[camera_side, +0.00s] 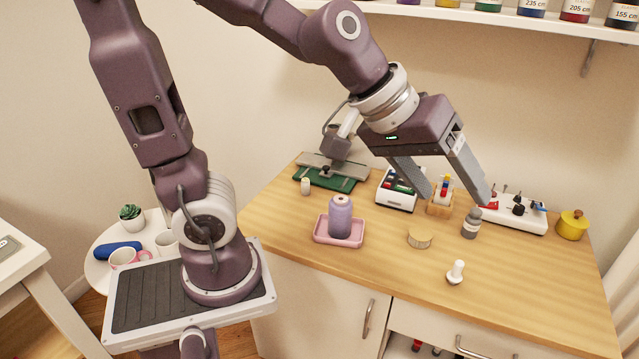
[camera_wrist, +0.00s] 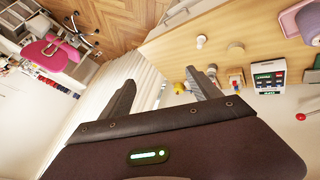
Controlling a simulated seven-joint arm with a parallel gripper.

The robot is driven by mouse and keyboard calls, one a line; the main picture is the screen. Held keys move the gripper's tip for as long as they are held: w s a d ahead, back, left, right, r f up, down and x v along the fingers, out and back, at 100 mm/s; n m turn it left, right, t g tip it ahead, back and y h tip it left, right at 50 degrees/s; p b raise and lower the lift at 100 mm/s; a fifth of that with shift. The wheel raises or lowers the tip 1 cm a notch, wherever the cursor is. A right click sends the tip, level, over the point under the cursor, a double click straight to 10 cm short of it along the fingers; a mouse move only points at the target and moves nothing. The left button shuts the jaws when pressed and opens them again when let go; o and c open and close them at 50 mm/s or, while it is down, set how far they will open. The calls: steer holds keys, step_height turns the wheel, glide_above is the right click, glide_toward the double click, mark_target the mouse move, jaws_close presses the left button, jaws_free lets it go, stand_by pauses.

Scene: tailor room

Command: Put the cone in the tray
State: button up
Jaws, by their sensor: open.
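The purple thread cone (camera_side: 340,217) stands upright in the pink tray (camera_side: 318,239) at the left middle of the wooden table. In the wrist view the cone (camera_wrist: 311,24) and the pink tray (camera_wrist: 289,21) are partly cut off at the top right corner. My gripper (camera_side: 460,196) is open and empty, in the air over the right part of the table, well to the right of the cone and apart from it. Its two spread fingers (camera_wrist: 161,82) show in the wrist view with nothing between them.
A round tan tin (camera_side: 419,237), a grey bottle (camera_side: 471,223) and a white peg-shaped item (camera_side: 456,272) stand on the table. A yellow pot (camera_side: 572,225) is at the far right. White organizers (camera_side: 397,198) line the back. The front left of the table is clear.

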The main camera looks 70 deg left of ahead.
steer(key=s+a+m+g+y, duration=0.1)
steer(key=s+a+m, duration=0.1)
steer(key=s, duration=0.5)
steer(key=s+a+m+y, duration=0.1)
steer(key=s+a, duration=0.3)
steer(key=s, duration=0.4)
steer(key=shift+s+a+f+m+g+y, duration=0.2)
steer(key=shift+s+f+m+g+y, duration=0.15)
steer(key=shift+m, duration=0.55)
